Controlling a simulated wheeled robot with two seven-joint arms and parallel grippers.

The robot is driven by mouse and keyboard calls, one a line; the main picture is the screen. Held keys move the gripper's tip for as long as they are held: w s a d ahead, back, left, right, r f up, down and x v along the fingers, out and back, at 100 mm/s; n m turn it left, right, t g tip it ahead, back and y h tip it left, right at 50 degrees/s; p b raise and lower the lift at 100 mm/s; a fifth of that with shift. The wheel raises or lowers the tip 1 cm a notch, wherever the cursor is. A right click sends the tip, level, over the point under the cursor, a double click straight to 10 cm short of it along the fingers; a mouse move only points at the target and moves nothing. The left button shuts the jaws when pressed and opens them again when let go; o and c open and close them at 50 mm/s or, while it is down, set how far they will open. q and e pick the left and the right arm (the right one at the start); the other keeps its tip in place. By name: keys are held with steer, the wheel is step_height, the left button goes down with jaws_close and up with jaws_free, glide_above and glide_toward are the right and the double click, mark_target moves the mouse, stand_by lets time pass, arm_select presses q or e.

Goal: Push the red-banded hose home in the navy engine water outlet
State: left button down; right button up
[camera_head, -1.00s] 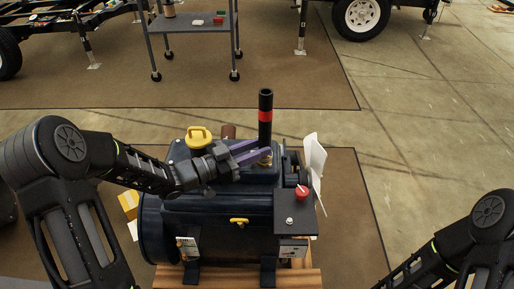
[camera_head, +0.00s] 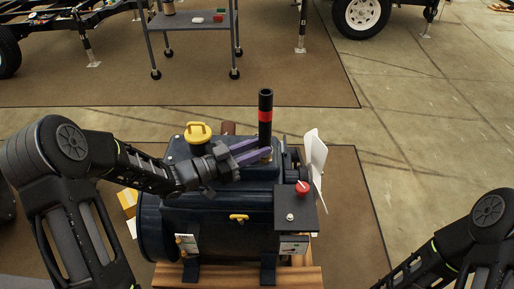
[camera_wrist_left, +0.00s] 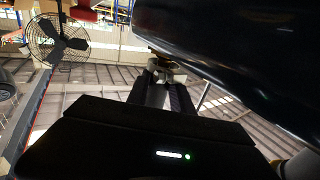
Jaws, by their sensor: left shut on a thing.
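The red-banded hose (camera_head: 265,103) is a black upright tube with a red ring, standing over the top of the navy engine (camera_head: 205,208). My left gripper (camera_head: 264,151) has its purple fingers shut on the hose's lower part. The engine's water outlet is at the hose's foot, largely hidden by the fingers, so I cannot tell how deep the hose sits. In the left wrist view, the dark gripper fingers (camera_wrist_left: 160,95) meet near a brass-coloured part, and a large dark glossy body fills the upper right. My right gripper is outside the head view.
A yellow cap (camera_head: 199,132) stands left of the hose. A white fan (camera_head: 316,160) and a red knob (camera_head: 303,187) are on the right. The engine rests on a wooden pallet (camera_head: 225,277). A wheeled cart (camera_head: 190,28) stands behind, with open floor between.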

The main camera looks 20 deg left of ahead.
arm_select(q)
steer(key=shift+f, duration=0.1)
stand_by(0.3)
steer(key=shift+s+f, duration=0.1)
steer(key=shift+f, duration=0.15)
steer(key=shift+r, duration=0.15)
stand_by(0.4)
steer(key=shift+r+p, duration=0.9)
steer(key=shift+r, duration=0.1)
steer(key=shift+f+b, duration=0.8)
steer(key=shift+f, duration=0.1)
stand_by(0.9)
stand_by(0.5)
steer(key=shift+f, duration=0.2)
stand_by(0.4)
